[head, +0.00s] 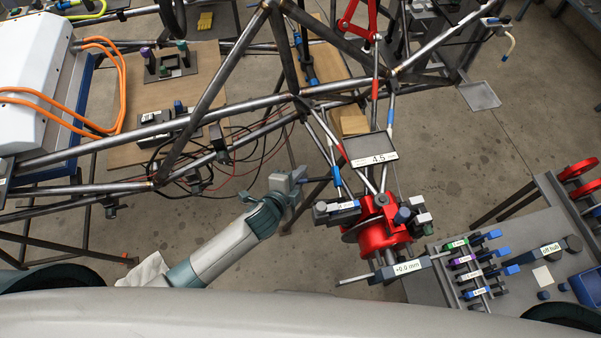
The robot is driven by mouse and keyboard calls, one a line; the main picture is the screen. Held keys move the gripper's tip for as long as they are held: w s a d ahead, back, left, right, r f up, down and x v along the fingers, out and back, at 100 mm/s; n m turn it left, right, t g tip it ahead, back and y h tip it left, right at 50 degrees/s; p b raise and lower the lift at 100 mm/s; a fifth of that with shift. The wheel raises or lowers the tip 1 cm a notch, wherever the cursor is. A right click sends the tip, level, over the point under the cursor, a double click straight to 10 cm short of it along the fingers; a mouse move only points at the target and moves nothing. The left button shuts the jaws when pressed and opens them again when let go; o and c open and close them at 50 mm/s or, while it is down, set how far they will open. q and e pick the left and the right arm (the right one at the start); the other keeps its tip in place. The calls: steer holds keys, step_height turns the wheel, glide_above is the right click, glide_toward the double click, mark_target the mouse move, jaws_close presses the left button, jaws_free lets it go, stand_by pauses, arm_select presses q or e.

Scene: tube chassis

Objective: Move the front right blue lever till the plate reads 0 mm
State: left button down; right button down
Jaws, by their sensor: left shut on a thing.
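The plate (375,159) above the red hub reads 4.5, with smaller unit text beside it. My left gripper (302,184) is shut on the lever (318,179), left of the hub. The lever shows as a short dark bar running right toward a blue band (336,176) on a suspension rod. The jaws hide its gripped end. The red hub (375,236) with its disc sits at the end of the rods. My right gripper is not in view.
A gauge bar reading +0.0 mm (407,267) lies below the hub. A grey bench (430,289) at right carries several labelled blue-handled tools. Frame tubes (240,110) run above my left arm. Loose cables (240,160) hang left of the lever. Floor between arm and hub is clear.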

arm_select(q)
steer(key=c, duration=1.8)
jaws_free()
steer(key=shift+s, duration=0.1)
steer(key=b+v, duration=0.2)
steer(key=v, duration=1.5)
steer(key=shift+a+r, duration=0.1)
